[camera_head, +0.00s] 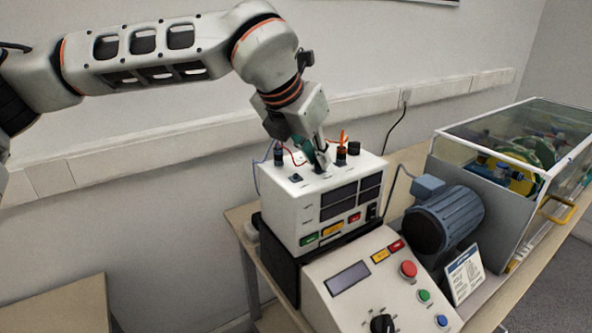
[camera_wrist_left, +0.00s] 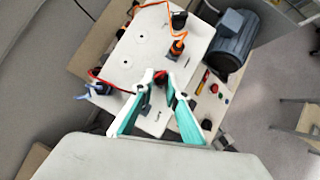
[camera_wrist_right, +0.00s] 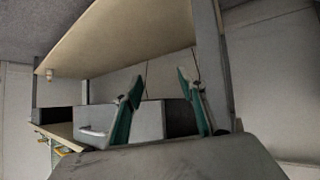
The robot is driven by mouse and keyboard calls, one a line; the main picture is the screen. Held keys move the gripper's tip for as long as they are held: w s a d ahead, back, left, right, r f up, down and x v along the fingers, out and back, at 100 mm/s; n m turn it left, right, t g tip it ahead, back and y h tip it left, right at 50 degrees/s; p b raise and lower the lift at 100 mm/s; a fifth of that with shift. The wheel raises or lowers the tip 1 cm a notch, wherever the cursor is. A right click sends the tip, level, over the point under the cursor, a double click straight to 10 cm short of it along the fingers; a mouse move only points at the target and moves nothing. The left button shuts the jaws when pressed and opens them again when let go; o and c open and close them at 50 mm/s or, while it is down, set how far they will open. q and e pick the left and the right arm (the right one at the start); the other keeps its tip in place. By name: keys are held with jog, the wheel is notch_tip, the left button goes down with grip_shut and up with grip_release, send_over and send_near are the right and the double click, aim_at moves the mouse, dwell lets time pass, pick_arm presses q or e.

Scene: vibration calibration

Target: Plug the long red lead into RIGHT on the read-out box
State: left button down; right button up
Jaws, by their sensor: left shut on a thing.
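The white read-out box (camera_head: 292,220) stands on the bench, with sockets and plugs on its top; its top also shows in the left wrist view (camera_wrist_left: 130,60). My left gripper (camera_head: 320,163) is down at this top, shut on the dark red-tipped plug end (camera_wrist_left: 160,78) of the red lead. The red lead (camera_wrist_left: 108,82) runs from the gripper to the box's left side; it also shows in the head view (camera_head: 296,162). The fingers hide the plug's lower end, so I cannot tell whether it is in a socket. My right gripper (camera_wrist_right: 158,88) is open and empty.
An orange lead (camera_wrist_left: 184,30) with a dark plug stands in the top, close to the left gripper. A black knob (camera_head: 354,148) is beside it. A blue lead (camera_head: 256,175) hangs at the left. A control panel (camera_head: 345,310), a motor (camera_head: 455,217) and a glazed case (camera_head: 520,150) stand nearby.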

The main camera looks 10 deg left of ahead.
pick_arm(q)
jog(key=shift+m, duration=0.3)
jog(key=shift+a+m+h, duration=0.1)
jog(key=shift+m+h, duration=0.3)
jog(key=c, duration=1.9)
grip_release()
jog(key=shift+p+v, duration=1.15)
jog(key=shift+v, duration=1.35)
jog(key=shift+w, duration=0.1)
